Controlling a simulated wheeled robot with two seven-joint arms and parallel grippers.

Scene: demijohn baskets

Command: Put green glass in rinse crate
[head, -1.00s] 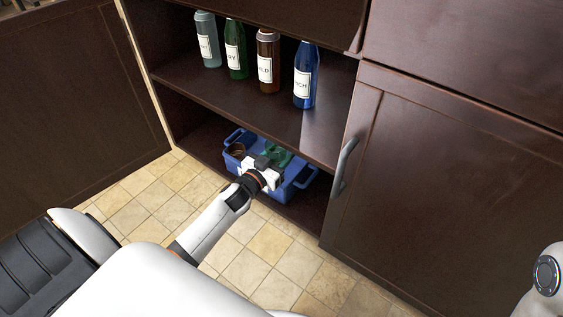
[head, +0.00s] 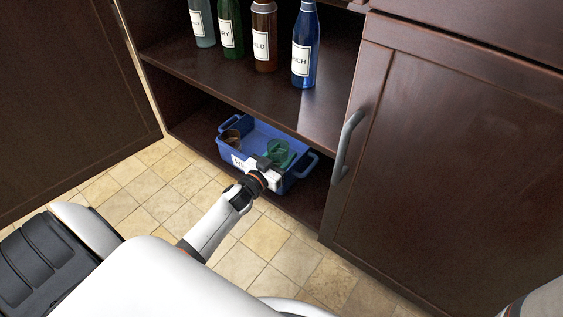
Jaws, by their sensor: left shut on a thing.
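The green glass (head: 279,154) is inside the blue crate (head: 306,171), toward its right end. The crate stands on the cabinet's lower shelf, with a white label partly visible on its front. My left gripper (head: 266,165) reaches over the crate's front wall and is shut on the green glass. The fingers and the glass's base are partly hidden, so I cannot tell whether the glass touches the crate floor. My right gripper is not in view.
Several labelled bottles, including a blue one (head: 305,50), stand on the upper shelf (head: 240,90), which overhangs the crate. A closed cabinet door with a grey handle (head: 346,147) is on the right. An open door (head: 70,100) is on the left.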

